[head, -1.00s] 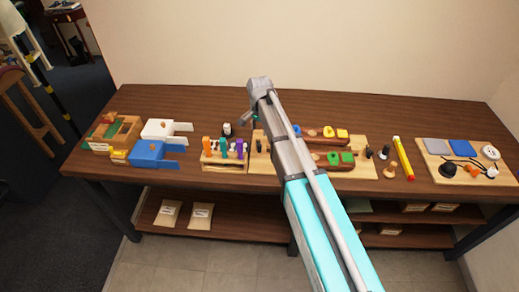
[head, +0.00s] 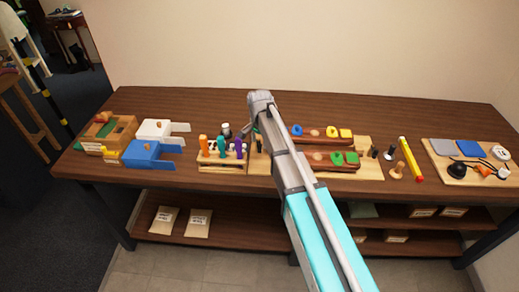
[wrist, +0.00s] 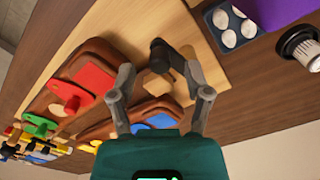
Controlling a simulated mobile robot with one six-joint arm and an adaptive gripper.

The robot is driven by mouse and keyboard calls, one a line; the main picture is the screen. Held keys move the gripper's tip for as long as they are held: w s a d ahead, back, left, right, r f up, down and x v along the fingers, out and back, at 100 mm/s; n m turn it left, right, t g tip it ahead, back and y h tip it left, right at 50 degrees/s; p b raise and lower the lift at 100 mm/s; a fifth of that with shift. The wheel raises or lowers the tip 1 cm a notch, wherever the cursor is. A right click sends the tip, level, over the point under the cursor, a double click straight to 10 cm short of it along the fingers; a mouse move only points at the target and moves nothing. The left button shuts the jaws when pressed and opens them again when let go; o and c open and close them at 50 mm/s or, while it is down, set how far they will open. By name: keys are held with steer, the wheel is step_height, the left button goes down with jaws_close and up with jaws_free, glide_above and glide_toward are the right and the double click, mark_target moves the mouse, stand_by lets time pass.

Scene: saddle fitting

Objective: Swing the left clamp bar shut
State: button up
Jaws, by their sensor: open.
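A pale wooden board (head: 370,167) carries two dark brown wooden blocks with coloured pieces; the front block (head: 320,165) has green ones. In the wrist view a black bar-like part (wrist: 158,52), seemingly the left clamp bar, stands at the board's edge beside a light wooden piece. My gripper (wrist: 160,78) is open, with its fingers on either side of that black part; contact cannot be told. In the head view my gripper (head: 252,131) is over the board's left end, and my arm hides much of the clamp area.
A rack of coloured handles (head: 222,155) stands just left of the board; its purple handle is close to my gripper. Blue (head: 150,152) and white boxes stand further left. A yellow stick (head: 411,160) and a tray (head: 437,173) lie to the right. The table's back strip is clear.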

steer(key=shift+f+b, duration=0.7)
steer(key=shift+f, duration=0.25)
steer(key=shift+c, duration=0.2)
jaws_close()
